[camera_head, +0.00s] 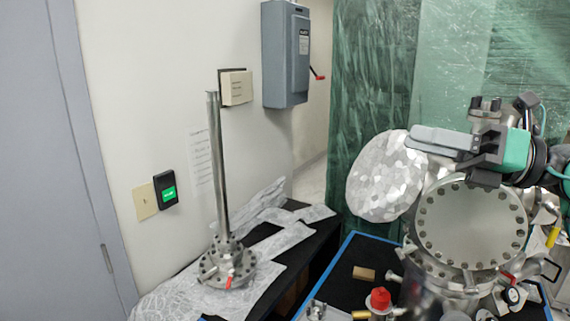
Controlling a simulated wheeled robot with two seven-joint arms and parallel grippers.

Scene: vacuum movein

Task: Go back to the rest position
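My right gripper (432,143) comes in from the right edge with a teal and black wrist. Its grey fingers point left, above the large steel vacuum chamber (470,225) with a bolted round flange. The fingers are seen side-on and overlap, so I cannot tell their gap. A round foil-covered part (383,182) stands left of the chamber, and the fingertips overlap its upper right edge in the picture. I cannot tell whether they touch it. My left gripper is not in view.
A tall metal tube on a bolted flange (217,190) stands upright on a foil-strewn black table (305,250) at the left. A blue-edged black bench (340,262) holds a red-capped part (379,299). A grey switch box (286,55) hangs on the wall. Green curtains (372,75) hang behind.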

